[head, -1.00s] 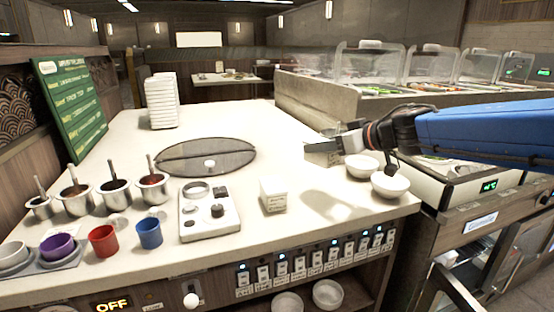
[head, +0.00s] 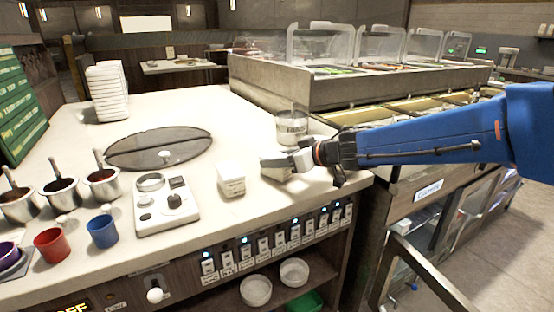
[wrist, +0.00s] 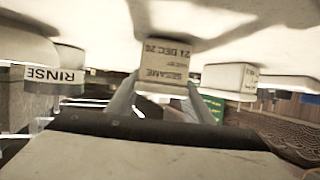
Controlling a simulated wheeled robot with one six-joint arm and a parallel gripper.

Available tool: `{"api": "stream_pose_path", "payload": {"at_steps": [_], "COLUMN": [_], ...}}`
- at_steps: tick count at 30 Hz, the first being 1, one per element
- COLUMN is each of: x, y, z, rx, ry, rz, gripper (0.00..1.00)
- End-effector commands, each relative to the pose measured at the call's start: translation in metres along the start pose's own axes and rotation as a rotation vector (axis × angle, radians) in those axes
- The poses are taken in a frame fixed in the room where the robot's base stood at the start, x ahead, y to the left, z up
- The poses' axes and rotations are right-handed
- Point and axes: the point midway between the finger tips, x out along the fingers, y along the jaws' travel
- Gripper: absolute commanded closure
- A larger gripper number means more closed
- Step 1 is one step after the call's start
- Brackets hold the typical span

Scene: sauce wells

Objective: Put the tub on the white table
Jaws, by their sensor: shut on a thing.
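The tub is a small pale box with a printed label reading SESAME. It sits between the two fingers of my gripper in the wrist view (wrist: 165,68), label upside down. In the head view my gripper (head: 290,164) is shut on the tub (head: 274,168) at the right part of the white table (head: 225,115). The tub is low over or on the table; I cannot tell whether it touches. My fingers partly hide it in the head view.
A similar white box (head: 231,180) stands left of my gripper. A round labelled container (head: 291,127) stands behind it. A control panel (head: 166,204), cups and sauce pots are farther left. Glass-covered food wells (head: 330,70) lie behind. The table front edge is close.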

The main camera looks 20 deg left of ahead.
Motion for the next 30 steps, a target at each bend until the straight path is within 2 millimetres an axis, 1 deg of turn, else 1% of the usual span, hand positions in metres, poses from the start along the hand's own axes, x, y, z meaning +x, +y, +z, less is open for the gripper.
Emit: {"api": "stream_pose_path", "payload": {"at_steps": [6, 7, 9, 17, 20, 25, 30], "x": [0.001, 0.001, 0.001, 0.001, -0.001, -0.019, -0.051], "y": [0.000, 0.000, 0.000, 0.000, 0.000, 0.000, 0.000], "z": [0.002, 0.002, 0.002, 0.002, -0.001, -0.001, -0.001], "rx": [0.000, 0.000, 0.000, 0.000, 0.000, -0.001, -0.001], "ry": [0.000, 0.000, 0.000, 0.000, 0.001, 0.001, 0.002], "rz": [0.000, 0.000, 0.000, 0.000, 0.000, 0.000, 0.002], "gripper": [0.84, 0.48, 0.34, 0.34, 0.34, 0.34, 0.34]}}
